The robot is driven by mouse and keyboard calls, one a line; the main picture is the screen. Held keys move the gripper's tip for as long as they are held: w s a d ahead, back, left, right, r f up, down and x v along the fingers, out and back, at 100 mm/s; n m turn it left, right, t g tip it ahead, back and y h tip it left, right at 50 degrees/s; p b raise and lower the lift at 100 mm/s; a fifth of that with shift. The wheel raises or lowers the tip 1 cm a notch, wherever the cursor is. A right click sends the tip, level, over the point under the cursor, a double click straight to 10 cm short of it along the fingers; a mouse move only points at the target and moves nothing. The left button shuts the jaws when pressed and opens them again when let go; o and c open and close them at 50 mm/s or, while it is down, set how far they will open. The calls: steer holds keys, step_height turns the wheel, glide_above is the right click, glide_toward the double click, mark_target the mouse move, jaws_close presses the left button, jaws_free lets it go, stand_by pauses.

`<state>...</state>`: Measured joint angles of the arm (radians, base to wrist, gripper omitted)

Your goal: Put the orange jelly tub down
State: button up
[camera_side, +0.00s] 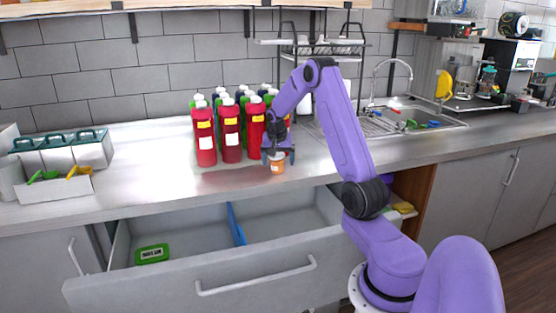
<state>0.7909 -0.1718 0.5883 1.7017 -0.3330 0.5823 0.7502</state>
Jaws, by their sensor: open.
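The orange jelly tub (278,168) is a small orange cup with a pale label. It appears to stand upright on the metal counter near its front edge, just in front of the bottles. My gripper (278,156) points down right above and around the top of the tub. Its jaws are open, with the tub's upper part partly hidden by the fingers. I cannot tell whether a finger touches the tub.
Several red bottles (231,134) with white caps stand close behind and left. An open drawer (190,285) juts out below the counter, holding a green box (152,254) and a blue strip (236,224). A sink (420,122) lies at right.

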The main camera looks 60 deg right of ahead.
steer(key=v, duration=1.2)
steer(key=w+a+n+y, duration=0.2)
steer(key=a+n, duration=0.4)
steer(key=a, duration=1.1)
steer(key=s+a+n+y, duration=0.1)
steer(key=s+a+n, duration=0.2)
steer(key=a, duration=0.4)
steer(key=s+a+n, duration=0.3)
steer(key=a, duration=0.4)
steer(key=s+a+f+n, duration=0.1)
steer(key=s+a+n, duration=0.2)
steer(key=s, duration=0.4)
steer(key=s+a+f+n, duration=0.2)
steer(key=s+a+n, duration=0.1)
steer(key=s+n, duration=0.3)
steer(key=s+a+f+n+g+y, duration=0.1)
steer(key=s+a+n, duration=0.2)
steer(key=s, duration=0.7)
steer(key=shift+a+f+n, duration=0.25)
steer(key=shift+f+n, duration=0.05)
steer(key=shift+n, duration=0.4)
steer(key=shift+c, duration=0.3)
